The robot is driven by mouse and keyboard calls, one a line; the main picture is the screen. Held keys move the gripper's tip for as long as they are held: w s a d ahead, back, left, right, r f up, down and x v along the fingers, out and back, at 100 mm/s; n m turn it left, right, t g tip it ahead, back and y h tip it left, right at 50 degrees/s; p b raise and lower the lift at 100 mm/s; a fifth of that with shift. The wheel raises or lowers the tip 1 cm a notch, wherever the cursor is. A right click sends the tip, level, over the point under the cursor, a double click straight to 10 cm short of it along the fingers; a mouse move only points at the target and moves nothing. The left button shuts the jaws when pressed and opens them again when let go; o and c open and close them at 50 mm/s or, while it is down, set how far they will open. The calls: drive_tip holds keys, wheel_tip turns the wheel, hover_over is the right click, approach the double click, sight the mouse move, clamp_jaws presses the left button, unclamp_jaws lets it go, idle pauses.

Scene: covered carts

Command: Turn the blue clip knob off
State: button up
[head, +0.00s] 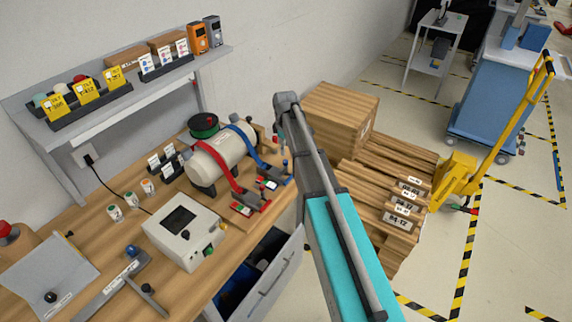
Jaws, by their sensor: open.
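A cream tank (222,153) lies on the wooden workbench, held by a red strap and a blue strap. The blue clip (268,182) sits at the front foot of the blue strap, near the bench's right edge. A blue knob-like part (284,165) stands at its right; its exact setting is too small to read. The red clip (243,208) lies to its left and nearer. My gripper (279,130) is at the end of my arm, seen just above and behind the blue clip. It is open, with its fingers small and mostly hidden, and no contact can be made out.
A white control box (184,231) stands left of the clips. A green spool (203,125) is behind the tank. An open drawer (268,276) juts out below the bench. A cardboard box (340,118) and stacked wooden boxes (385,200) stand to the right, near a yellow pallet jack (459,178).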

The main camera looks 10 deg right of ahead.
sight(286, 161)
drive_tip(key=shift+f+b, duration=3)
drive_tip(key=shift+f, duration=0.3)
clamp_jaws()
